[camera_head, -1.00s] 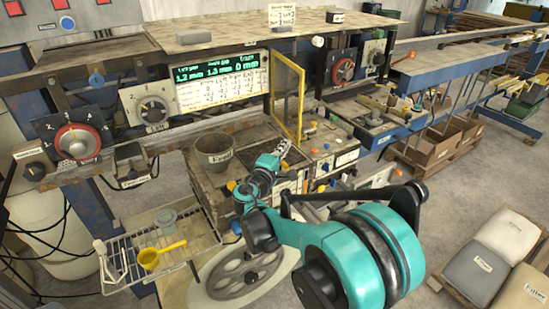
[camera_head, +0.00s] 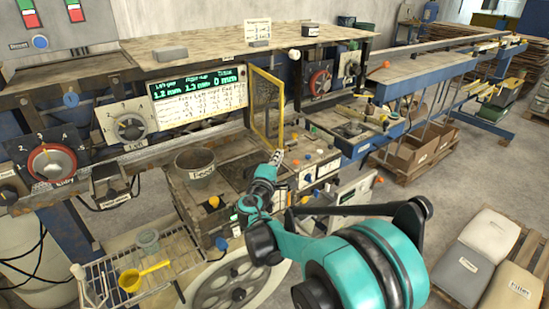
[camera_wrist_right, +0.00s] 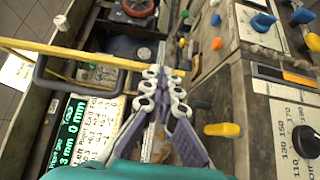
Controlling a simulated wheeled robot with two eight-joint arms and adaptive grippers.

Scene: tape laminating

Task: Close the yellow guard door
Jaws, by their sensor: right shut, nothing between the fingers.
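The yellow guard door (camera_head: 266,107) is a thin yellow frame with a mesh pane. It stands swung out from the machine, to the right of the green digital display. In the right wrist view one yellow bar of the door (camera_wrist_right: 75,54) crosses from the left edge to near my fingertips. My right gripper (camera_head: 277,156) is shut and empty, just below the door's lower end. In the right wrist view the fingers of my right gripper (camera_wrist_right: 166,72) are together close to the bar's end; I cannot tell whether they touch it. My left gripper is out of view.
A grey pot (camera_head: 195,168) stands on the machine bed left of my right gripper. A control panel with knobs (camera_head: 308,178) lies close on its right. A wire rack with a yellow scoop (camera_head: 131,280) is at lower left.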

